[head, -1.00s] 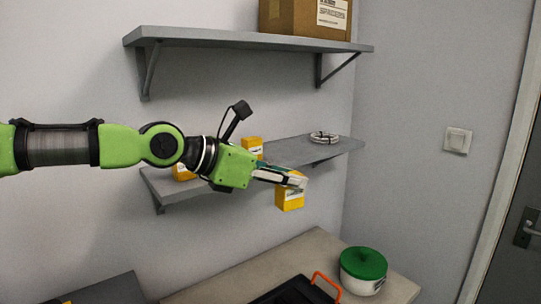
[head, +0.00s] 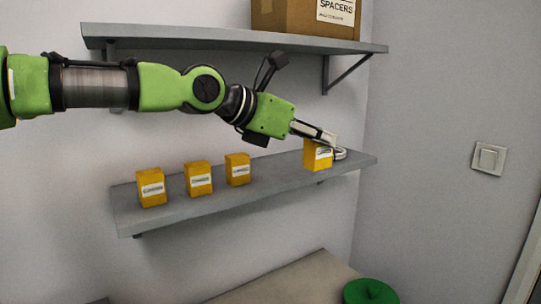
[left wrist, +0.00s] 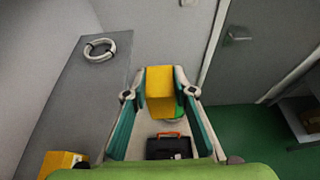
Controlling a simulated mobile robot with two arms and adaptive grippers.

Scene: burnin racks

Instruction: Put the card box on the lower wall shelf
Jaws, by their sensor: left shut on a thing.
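My left gripper (head: 322,139) is shut on a yellow card box (head: 317,158) with a white label. In the head view the box overlaps the right part of the lower wall shelf (head: 270,176). In the left wrist view the box (left wrist: 160,92) is upright between the fingers. There it lies beside the shelf (left wrist: 72,105), past its front edge, with the bench side below it. The box hides part of a white coiled ring (head: 341,153) in the head view. My right gripper is not in view.
Three similar yellow boxes (head: 151,188), (head: 198,179), (head: 237,169) stand on the shelf's left half. The shelf is bare between them and the ring (left wrist: 99,50). An upper shelf (head: 220,39) carries a brown carton (head: 290,15). A green lid (head: 370,291) is below.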

